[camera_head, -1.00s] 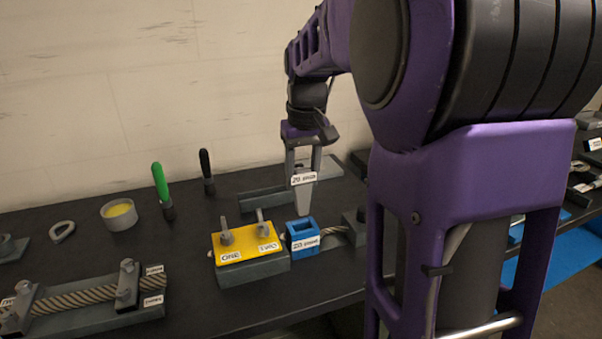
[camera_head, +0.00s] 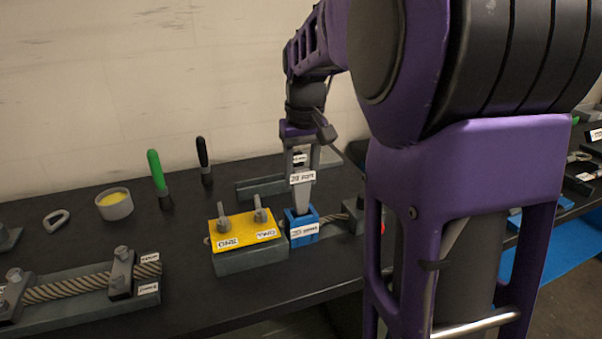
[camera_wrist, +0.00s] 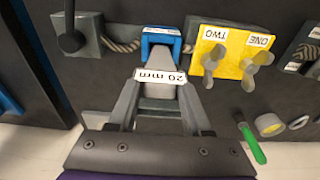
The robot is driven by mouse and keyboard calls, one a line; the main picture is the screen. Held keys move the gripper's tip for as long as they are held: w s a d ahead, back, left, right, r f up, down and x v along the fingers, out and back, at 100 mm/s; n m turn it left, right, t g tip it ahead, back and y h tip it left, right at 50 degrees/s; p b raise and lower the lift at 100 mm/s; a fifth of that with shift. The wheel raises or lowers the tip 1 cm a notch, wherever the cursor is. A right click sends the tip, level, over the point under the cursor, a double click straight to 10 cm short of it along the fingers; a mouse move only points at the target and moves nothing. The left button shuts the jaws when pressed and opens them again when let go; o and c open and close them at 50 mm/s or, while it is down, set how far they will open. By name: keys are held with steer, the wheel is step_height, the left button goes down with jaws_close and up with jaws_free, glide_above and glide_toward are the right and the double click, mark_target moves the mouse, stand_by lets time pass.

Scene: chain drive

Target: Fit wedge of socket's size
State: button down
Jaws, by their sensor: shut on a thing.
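My gripper (camera_head: 301,158) points down and is shut on a grey tapered wedge (camera_head: 302,199) with a white label. In the wrist view the label on the wedge (camera_wrist: 160,90) reads 20 mm. The blue socket (camera_head: 303,231) stands on the bench below, its own label too blurred to read for sure. The wedge's narrow lower end is at the socket's top opening; how deep it sits I cannot tell. In the wrist view the blue socket (camera_wrist: 161,36) lies just beyond the wedge, a rope running from its side.
A yellow plate (camera_head: 245,232) with two wing-nut bolts, labelled ONE and TWO, stands left of the socket. A rope in clamps (camera_head: 75,286) lies front left. A yellow-filled cup (camera_head: 114,204), a green-handled brush (camera_head: 158,178) and a black-handled tool (camera_head: 204,160) stand behind.

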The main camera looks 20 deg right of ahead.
mark_target(301, 212)
steer(key=shift+f+b, duration=0.6)
steer(key=shift+f, duration=0.4)
steer(key=shift+f, duration=2.3)
steer(key=shift+c, duration=1.3)
jaws_free()
steer(key=shift+f, duration=0.15)
